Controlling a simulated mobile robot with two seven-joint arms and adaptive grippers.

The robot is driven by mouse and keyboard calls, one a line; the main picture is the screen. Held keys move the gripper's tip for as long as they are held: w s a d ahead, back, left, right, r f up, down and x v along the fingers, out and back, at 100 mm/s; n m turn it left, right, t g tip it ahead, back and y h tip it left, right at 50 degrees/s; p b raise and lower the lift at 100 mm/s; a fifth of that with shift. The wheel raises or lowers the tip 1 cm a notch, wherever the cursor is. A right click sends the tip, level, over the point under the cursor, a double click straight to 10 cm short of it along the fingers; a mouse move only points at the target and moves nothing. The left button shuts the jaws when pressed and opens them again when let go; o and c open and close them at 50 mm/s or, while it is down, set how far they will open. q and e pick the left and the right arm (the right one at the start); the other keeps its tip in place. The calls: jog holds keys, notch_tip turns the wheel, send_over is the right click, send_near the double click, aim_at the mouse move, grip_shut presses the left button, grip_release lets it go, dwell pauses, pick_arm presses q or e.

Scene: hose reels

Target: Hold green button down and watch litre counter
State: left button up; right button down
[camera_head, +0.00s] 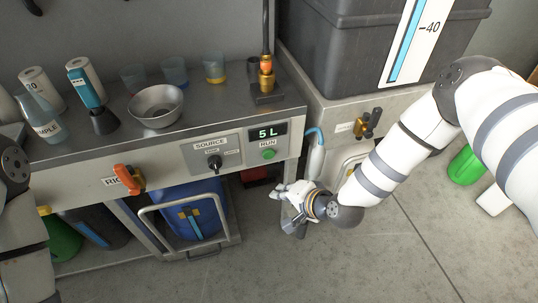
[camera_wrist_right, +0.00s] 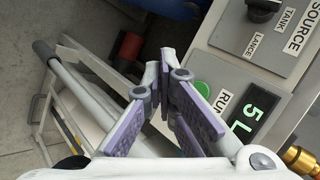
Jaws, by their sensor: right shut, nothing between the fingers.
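The green button (camera_head: 268,154) sits under the word RUN on the bench's front panel. It also shows in the right wrist view (camera_wrist_right: 202,89), beside my fingers and partly covered by one. The litre counter (camera_head: 268,133) above it reads "5 L" in green digits; part of it shows in the right wrist view (camera_wrist_right: 254,107). My right gripper (camera_head: 279,189) is shut and empty, in front of the bench and lower in the picture than the button, apparently not touching it. My left arm shows at the left edge, but its gripper is out of view.
A black SOURCE selector (camera_head: 214,162) is left of the button. An orange handle (camera_head: 129,179) is farther left. A metal bowl (camera_head: 156,105) and several bottles and cups stand on the bench. A grey tank (camera_head: 335,45) stands to the right. Open floor lies in front.

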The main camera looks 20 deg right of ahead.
aim_at(269, 155)
jog(key=shift+w, duration=0.15)
pick_arm(q)
jog(key=shift+g, duration=0.6)
jog(key=shift+s+f+b, duration=1.3)
jog(key=shift+s+f, duration=0.2)
jog(key=shift+f, duration=0.1)
pick_arm(e)
jog(key=w, duration=0.8)
jog(key=shift+w+a, duration=0.15)
jog(key=shift+w, duration=0.2)
pick_arm(q)
jog(key=shift+s+f, duration=0.2)
pick_arm(e)
jog(key=shift+w, duration=0.4)
pick_arm(q)
jog(key=shift+s+f+b, duration=0.2)
jog(key=shift+f+b, duration=0.05)
jog(key=shift+b, duration=0.2)
pick_arm(e)
jog(key=shift+w, duration=0.6)
dwell(2.8)
